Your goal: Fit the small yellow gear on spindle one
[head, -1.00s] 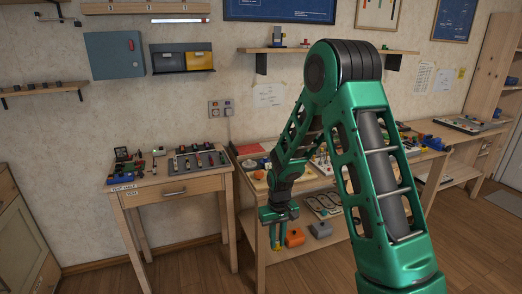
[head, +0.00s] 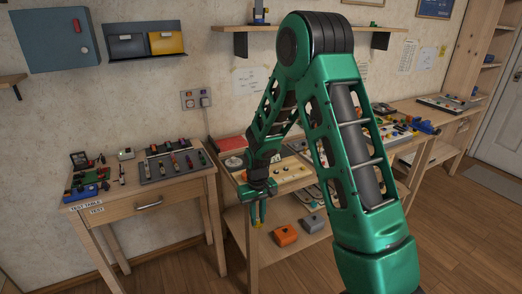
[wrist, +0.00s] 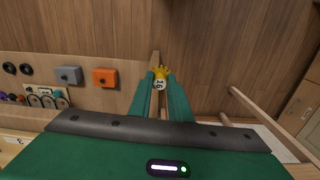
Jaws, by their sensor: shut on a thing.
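My gripper (head: 258,218) is shut on the small yellow gear (wrist: 161,72), which shows between the fingertips in the wrist view. The gear carries a pale label that seems to read 16. In the head view only a speck of yellow shows at the fingertips, which hang downward in front of the workbench (head: 232,178), below its top. Spindle one cannot be picked out. A light board with round parts (head: 292,168) lies on the workbench, partly hidden by my arm, and its details are too small to tell.
The test table (head: 135,200) stands left of the workbench, with a grey board (head: 172,167) and small items on it. An orange block (head: 285,236) and a grey block (head: 313,223) sit on the lower shelf. Open wooden floor lies in front.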

